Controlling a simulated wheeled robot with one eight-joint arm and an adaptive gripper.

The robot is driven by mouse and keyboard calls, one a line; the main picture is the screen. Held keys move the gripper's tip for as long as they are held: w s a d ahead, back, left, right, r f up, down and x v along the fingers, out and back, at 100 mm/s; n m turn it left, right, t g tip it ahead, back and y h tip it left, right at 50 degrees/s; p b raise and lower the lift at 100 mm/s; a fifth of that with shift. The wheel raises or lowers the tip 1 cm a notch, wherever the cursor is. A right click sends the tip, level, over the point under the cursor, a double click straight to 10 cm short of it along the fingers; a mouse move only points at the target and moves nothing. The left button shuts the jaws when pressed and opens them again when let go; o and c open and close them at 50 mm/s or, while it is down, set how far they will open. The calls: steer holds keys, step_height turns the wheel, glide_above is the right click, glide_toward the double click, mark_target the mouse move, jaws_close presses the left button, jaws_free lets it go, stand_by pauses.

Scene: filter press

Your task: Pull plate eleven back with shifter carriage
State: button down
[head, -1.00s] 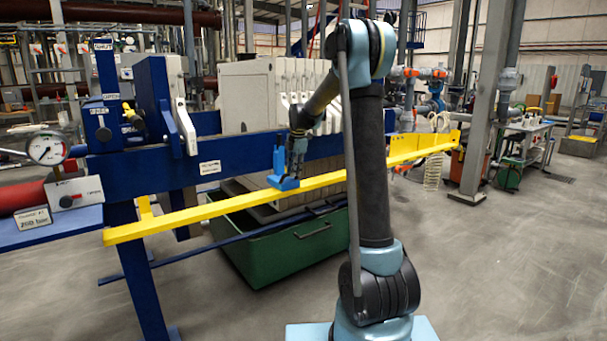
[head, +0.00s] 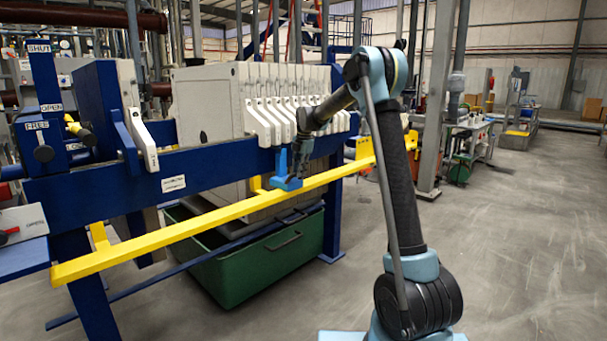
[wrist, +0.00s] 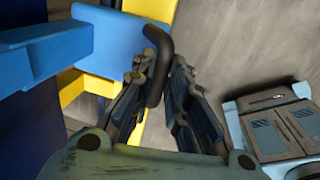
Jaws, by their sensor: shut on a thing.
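The shifter carriage (head: 287,183) is a blue block with an upright blue arm, set at the yellow rail along the front of the press. My gripper (head: 299,168) is at the carriage. In the wrist view my gripper (wrist: 158,95) is shut around a dark curved handle (wrist: 157,45) beside the blue carriage (wrist: 105,35). The pale plates (head: 268,118) stand in a row behind and above the carriage, with white handles at their near ends. I cannot tell which one is plate eleven. The carriage's contact with any plate is not clear.
The yellow rail (head: 170,233) runs the length of the blue press frame (head: 225,167). A green bin (head: 235,270) is under the press. Levers marked SHUT, OPEN and FREE (head: 42,140) are at the left. The floor at the right (head: 530,240) is clear.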

steer(key=shift+w+r, duration=0.1)
steer(key=shift+w, duration=0.15)
steer(key=c, duration=1.6)
jaws_free()
steer(key=shift+o, duration=0.2)
steer(key=shift+d, duration=0.1)
step_height(320, 180, up, 12)
steer(key=s+d, duration=0.1)
steer(key=shift+s+d+f, duration=0.2)
steer(key=shift+d, duration=0.15)
